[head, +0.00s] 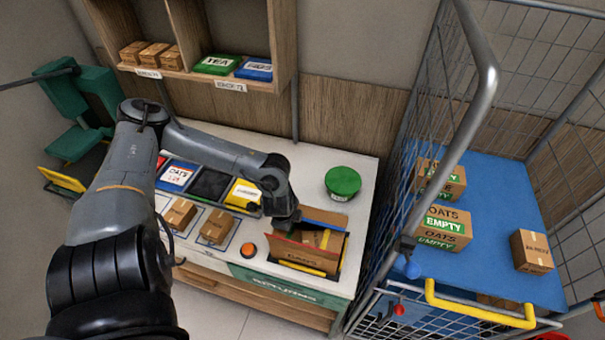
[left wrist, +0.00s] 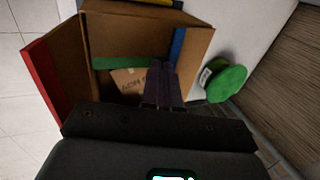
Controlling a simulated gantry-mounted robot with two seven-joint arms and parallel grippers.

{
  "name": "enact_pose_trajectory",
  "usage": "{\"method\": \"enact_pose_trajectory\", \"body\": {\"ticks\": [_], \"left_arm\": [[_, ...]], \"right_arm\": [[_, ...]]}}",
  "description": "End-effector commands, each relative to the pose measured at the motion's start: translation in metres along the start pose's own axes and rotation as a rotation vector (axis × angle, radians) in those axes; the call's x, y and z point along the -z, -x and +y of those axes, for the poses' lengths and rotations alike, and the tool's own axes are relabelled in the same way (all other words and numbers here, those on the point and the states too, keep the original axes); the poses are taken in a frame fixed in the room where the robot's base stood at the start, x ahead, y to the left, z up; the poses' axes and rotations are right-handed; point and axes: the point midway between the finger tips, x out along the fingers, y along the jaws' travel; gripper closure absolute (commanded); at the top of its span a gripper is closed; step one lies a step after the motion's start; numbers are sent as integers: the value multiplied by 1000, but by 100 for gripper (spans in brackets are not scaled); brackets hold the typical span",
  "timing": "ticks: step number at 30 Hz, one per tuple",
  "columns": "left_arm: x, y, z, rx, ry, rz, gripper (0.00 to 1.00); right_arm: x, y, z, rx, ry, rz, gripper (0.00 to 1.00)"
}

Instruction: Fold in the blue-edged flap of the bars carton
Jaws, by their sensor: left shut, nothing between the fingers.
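The open bars carton (head: 308,262) stands on the counter, and its inside shows in the left wrist view (left wrist: 108,30). The blue-edged flap (head: 327,218) is on its far side; in the left wrist view its blue edge (left wrist: 178,46) lies along the opening's right side. I cannot tell its exact angle. A red-edged flap (left wrist: 44,72) sticks outward, and a green edge (left wrist: 125,62) crosses inside the opening. My left gripper (head: 290,222) is shut and empty at the carton's left end; its fingers (left wrist: 163,85) are over the opening near the blue edge. My right gripper is out of view.
A green round tub (head: 342,182) stands just behind the carton. Coloured bins (head: 178,176), small brown boxes (head: 180,213) and an orange button (head: 248,250) are to the left. A wire cage cart (head: 490,190) with cartons is close on the right.

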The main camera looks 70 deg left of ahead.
Motion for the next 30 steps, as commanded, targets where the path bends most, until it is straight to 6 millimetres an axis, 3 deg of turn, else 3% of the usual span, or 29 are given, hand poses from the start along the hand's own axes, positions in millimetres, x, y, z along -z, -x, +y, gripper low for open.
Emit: {"method": "enact_pose_trajectory", "body": {"ticks": [12,30], "left_arm": [[0,-12,12,0,0,-1,100],[0,-13,12,0,0,0,100]], "right_arm": [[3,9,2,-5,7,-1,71],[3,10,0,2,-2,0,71]]}}
